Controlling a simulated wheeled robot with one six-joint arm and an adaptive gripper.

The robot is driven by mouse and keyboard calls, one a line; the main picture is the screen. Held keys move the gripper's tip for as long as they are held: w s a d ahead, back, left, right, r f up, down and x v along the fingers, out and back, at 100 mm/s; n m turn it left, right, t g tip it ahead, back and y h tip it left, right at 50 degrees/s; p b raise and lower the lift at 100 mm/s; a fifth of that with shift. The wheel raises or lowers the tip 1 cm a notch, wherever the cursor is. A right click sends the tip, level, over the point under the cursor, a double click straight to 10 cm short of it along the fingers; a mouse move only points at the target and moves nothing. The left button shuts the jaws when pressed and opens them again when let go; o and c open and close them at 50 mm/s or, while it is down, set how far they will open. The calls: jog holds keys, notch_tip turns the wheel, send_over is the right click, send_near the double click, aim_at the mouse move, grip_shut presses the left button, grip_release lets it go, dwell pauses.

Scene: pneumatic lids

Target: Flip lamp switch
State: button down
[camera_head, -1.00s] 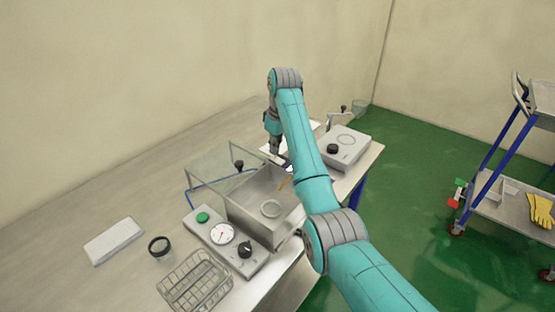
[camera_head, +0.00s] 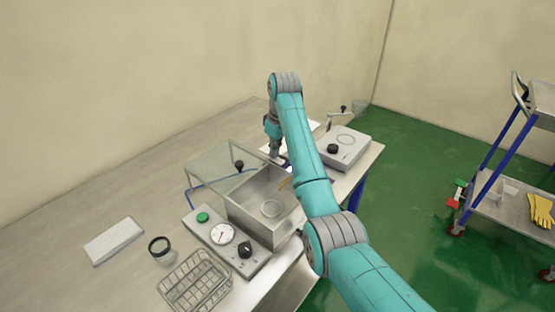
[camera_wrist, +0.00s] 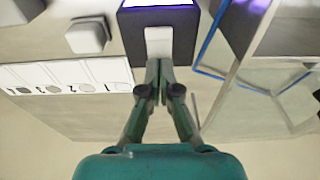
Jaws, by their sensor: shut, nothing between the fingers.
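The lamp is a dark box (camera_wrist: 183,24) at the top middle of the wrist view, with a bright white, purple-edged panel (camera_wrist: 158,3) on it. A pale switch (camera_wrist: 159,42) sits on the box's near side. My gripper (camera_wrist: 158,68) is shut and empty, its fingertips together right at the lower end of the switch. I cannot tell whether they touch it. In the head view, my gripper (camera_head: 275,152) is low over the table behind the open metal box, and my arm hides most of the lamp.
An open metal box (camera_head: 245,208) with a clear lid (camera_head: 215,165) stands beside my gripper. A numbered white strip (camera_wrist: 65,75) and a small pale block (camera_wrist: 87,35) lie left in the wrist view. A grey device (camera_head: 345,148) stands right of my arm.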

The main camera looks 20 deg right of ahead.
jog(key=shift+f, duration=0.5)
dwell(0.3)
